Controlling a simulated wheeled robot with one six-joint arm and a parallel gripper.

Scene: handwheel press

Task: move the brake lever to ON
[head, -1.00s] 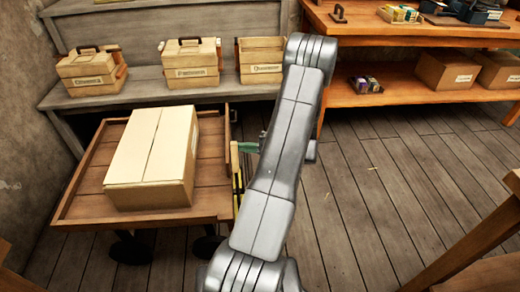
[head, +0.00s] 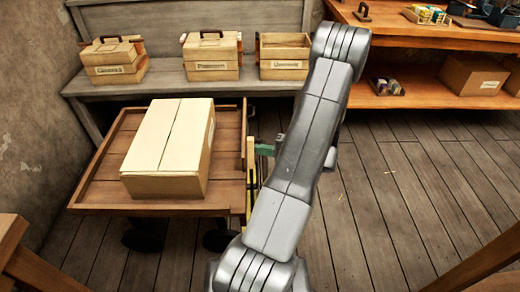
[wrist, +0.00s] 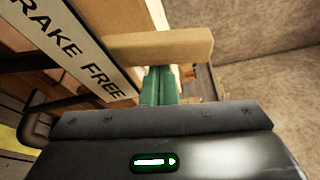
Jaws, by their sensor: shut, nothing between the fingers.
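A tan wooden bar (wrist: 165,46), which looks like the brake lever, crosses the wrist view just beyond my fingertips. Beside it is a white plate (wrist: 80,50) reading "BRAKE FREE"; any ON mark is not in sight. My gripper (wrist: 158,84) has green fingers, shut with nothing between them. Their tips are close to the bar; I cannot tell whether they touch it. In the head view my gripper (head: 266,152) is at the right side of the wooden cart (head: 100,195), and my arm hides part of the space beyond.
A closed cardboard box (head: 165,150) lies on the cart. Behind it a grey bench (head: 180,88) holds several wooden boxes. An orange workbench (head: 440,100) stands at the back right. The plank floor (head: 400,200) right of my arm is clear.

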